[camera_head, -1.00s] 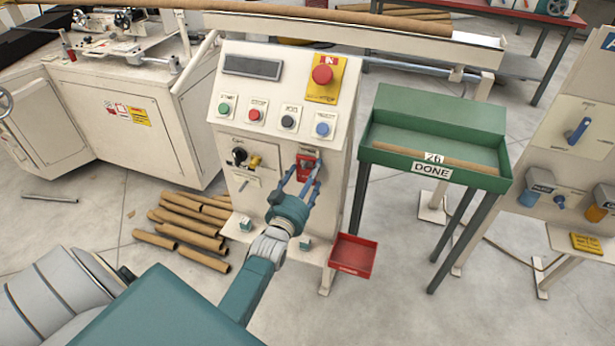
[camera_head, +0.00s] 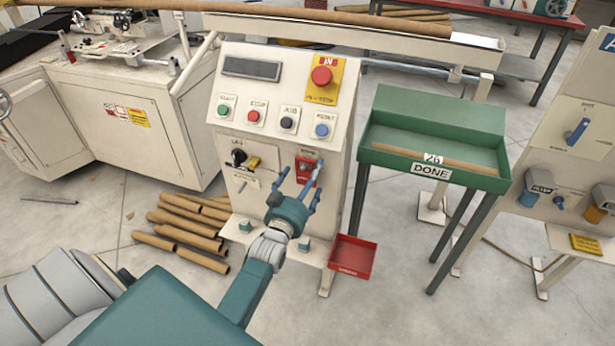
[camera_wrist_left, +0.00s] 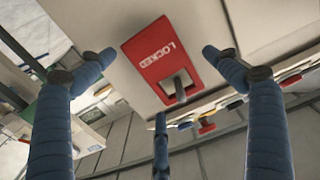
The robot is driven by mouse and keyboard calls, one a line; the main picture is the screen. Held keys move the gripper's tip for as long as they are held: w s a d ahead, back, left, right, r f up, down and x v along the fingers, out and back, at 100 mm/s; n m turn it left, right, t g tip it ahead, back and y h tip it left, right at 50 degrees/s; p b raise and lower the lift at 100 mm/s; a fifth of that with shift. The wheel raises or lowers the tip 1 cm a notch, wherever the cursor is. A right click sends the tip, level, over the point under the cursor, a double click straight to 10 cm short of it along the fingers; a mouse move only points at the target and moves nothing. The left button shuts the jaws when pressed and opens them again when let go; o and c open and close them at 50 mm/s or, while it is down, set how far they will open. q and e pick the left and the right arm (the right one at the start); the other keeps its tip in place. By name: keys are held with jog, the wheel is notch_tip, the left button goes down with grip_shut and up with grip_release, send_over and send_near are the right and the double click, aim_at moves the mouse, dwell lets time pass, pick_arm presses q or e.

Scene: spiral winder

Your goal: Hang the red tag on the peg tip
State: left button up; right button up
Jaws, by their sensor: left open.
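The red tag (camera_head: 305,169), with white LOCKED lettering in the left wrist view (camera_wrist_left: 152,52), is at the front panel of the control console. In the wrist view a grey peg (camera_wrist_left: 179,86) sticks out through the opening near one end of the tag, so the tag is around the peg. My left gripper (camera_head: 300,181) is open in front of the tag. In the wrist view its blue fingers (camera_wrist_left: 158,78) spread on either side of the tag and below it, with gaps between them and the tag. My right gripper is not in view.
A dark knob (camera_head: 238,157) and yellow part (camera_head: 254,162) sit left of the tag. A red tray (camera_head: 352,258) is low on the right. A green DONE bin (camera_head: 440,130) stands to the right. Several brown tubes (camera_head: 185,225) lie on the floor at left.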

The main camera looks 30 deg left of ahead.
pick_arm(q)
jog(key=v, duration=1.2)
jog(key=s+d+f+m+g+h, duration=0.1)
jog(key=s+d+f+g, duration=0.3)
jog(key=f, duration=0.8)
jog(key=s+d+f+m+g+h, duration=0.1)
jog(key=s+d+f+g+h, duration=0.3)
jog(key=f, duration=0.7)
jog(key=s+d+f+m+g+y, duration=0.1)
jog(key=s+d+f, duration=0.35)
jog(key=f, duration=0.75)
jog(key=s+f+g, duration=0.2)
jog(key=s+f, duration=0.3)
jog(key=s, duration=0.5)
jog(key=s+f+m+g, duration=0.1)
jog(key=s+f+g, duration=0.2)
jog(key=s, duration=0.6)
jog(key=s+a+f+m+g, duration=0.1)
jog(key=s+f+g, duration=0.1)
jog(key=s+f, duration=0.5)
jog(key=s, duration=0.3)
jog(key=shift+s, duration=0.4)
